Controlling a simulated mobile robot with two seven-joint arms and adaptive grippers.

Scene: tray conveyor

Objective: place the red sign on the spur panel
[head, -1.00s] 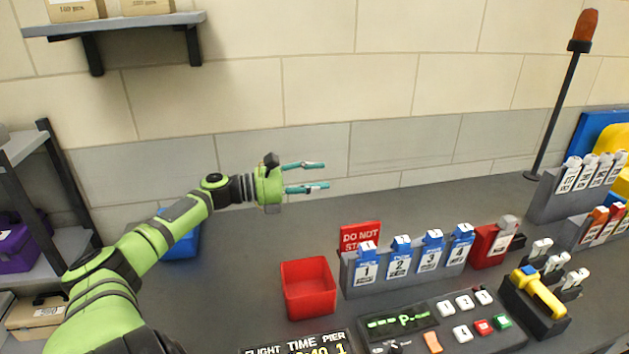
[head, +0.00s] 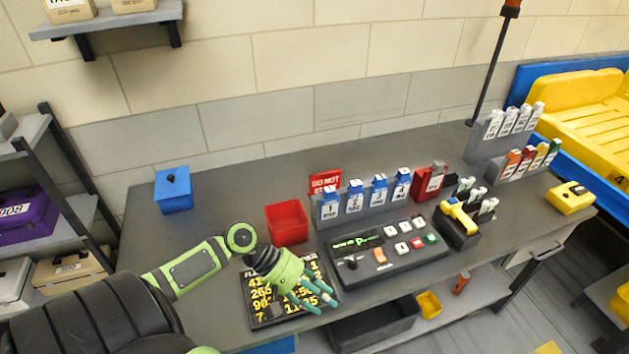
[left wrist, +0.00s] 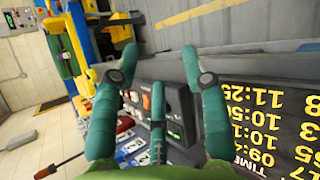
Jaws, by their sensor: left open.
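The red sign (head: 325,183), lettered DO NOT and more, stands behind the left end of the grey rack of blue numbered tags; its lower part is hidden. The dark control panel (head: 398,262), with a green display, a knob and several buttons, lies in front of that rack; no label shows that it is the spur panel. It also shows in the left wrist view (left wrist: 178,105). My left gripper (head: 318,300) is open and empty over the flight time board, left of the panel and well in front of the sign. My right gripper is not in view.
The flight time board (head: 262,316) lies at the table's front edge. An open red bin (head: 287,224) stands left of the tag rack (head: 345,224). A yellow-handled tool (head: 460,215) sits right of the panel. The table between the blue box (head: 173,190) and red bin is clear.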

